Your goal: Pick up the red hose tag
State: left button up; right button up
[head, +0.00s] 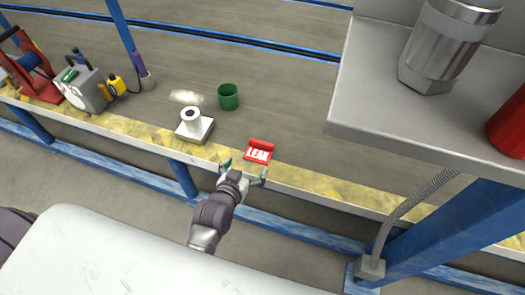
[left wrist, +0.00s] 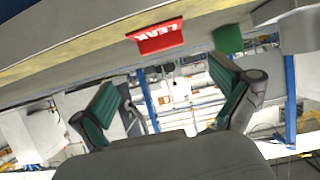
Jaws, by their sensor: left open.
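The red hose tag (head: 259,151), with white letters reading LEAK, lies near the front edge of the bench. It also shows in the left wrist view (left wrist: 157,37), at the top, ahead of the fingers. My left gripper (head: 244,170) is open and empty, just in front of the bench edge and slightly left of the tag. In the left wrist view its two green-padded fingers (left wrist: 162,105) stand wide apart, with nothing between them. The tag is apart from both fingers. My right gripper is not in view.
A white spool-like part on a square base (head: 193,124) and a green cup (head: 229,96) stand behind and left of the tag. A raised grey shelf (head: 385,130) with a metal canister (head: 445,45) is at the right. A blue post (head: 125,35) rises at the left.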

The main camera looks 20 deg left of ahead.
pick_arm(q)
jog(key=b, duration=0.2)
send_near(261, 143)
jog(key=x, duration=0.4)
jog(key=shift+w+f, duration=0.2)
jog(key=b+x, duration=0.1)
jog(key=x, duration=0.4)
jog(key=shift+w, duration=0.35)
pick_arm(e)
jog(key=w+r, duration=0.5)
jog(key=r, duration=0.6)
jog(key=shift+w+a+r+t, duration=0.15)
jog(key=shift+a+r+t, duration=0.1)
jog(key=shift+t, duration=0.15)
pick_arm(q)
jog(key=shift+c, duration=0.3)
jog(key=c, duration=0.6)
